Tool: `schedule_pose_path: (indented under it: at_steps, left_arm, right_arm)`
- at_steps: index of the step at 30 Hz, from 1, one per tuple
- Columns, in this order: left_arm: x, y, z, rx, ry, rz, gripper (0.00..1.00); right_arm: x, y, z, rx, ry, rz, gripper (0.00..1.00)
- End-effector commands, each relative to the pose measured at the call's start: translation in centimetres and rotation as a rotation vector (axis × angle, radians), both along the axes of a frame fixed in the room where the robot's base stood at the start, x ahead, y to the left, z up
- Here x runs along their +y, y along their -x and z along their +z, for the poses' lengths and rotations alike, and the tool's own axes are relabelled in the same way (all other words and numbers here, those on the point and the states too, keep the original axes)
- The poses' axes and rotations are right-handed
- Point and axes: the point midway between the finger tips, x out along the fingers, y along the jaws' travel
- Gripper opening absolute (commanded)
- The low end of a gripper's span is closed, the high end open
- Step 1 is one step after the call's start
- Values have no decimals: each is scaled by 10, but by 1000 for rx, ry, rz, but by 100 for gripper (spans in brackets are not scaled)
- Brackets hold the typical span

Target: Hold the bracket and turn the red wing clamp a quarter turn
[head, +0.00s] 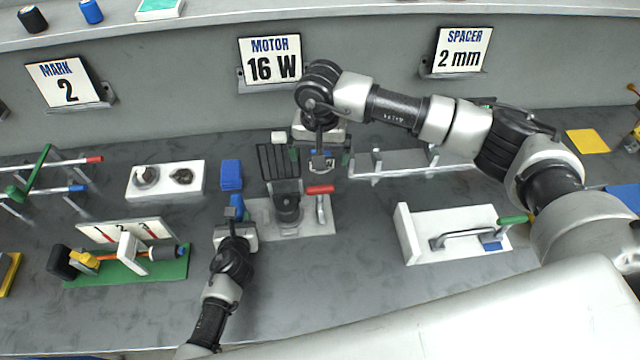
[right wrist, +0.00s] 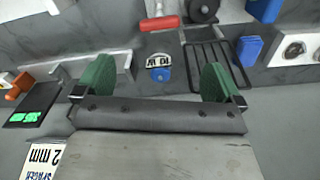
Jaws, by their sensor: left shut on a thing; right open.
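The red wing clamp (head: 320,189) is a red bar on a grey stem, at the right of a pale base plate (head: 262,230). It also shows at the top of the right wrist view (right wrist: 160,22). A dark round part (head: 287,208) stands on the plate. My left gripper (head: 237,216) is shut on a blue piece (head: 237,202) at the plate's left edge; whether this belongs to the bracket I cannot tell. My right gripper (head: 320,158) is open behind the clamp, apart from it. Its green fingertips (right wrist: 156,82) have nothing between them.
A blue block (head: 231,174) and white socket block (head: 165,181) are to the left. A white stand with a handle (head: 455,235) is right.

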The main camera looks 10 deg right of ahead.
Motion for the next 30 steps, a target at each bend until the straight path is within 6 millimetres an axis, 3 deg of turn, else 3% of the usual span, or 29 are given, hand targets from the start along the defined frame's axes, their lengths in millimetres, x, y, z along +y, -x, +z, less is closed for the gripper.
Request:
schedule_pose_path:
  at_steps: [4, 11, 24, 30]
  left_arm:
    - [0, 0, -1, 1, 0, 0, 0]
    - [0, 0, -1, 1, 0, 0, 0]
    - [0, 0, -1, 1, 0, 0, 0]
    - [0, 0, 0, 1, 0, 0, 0]
  right_arm:
    - [0, 0, 1, 1, 0, 161, 98]
    - [0, 1, -7, 3, 1, 243, 98]
    - [0, 1, -88, 5, 1, 240, 98]
    - [0, 1, -112, 3, 0, 240, 98]
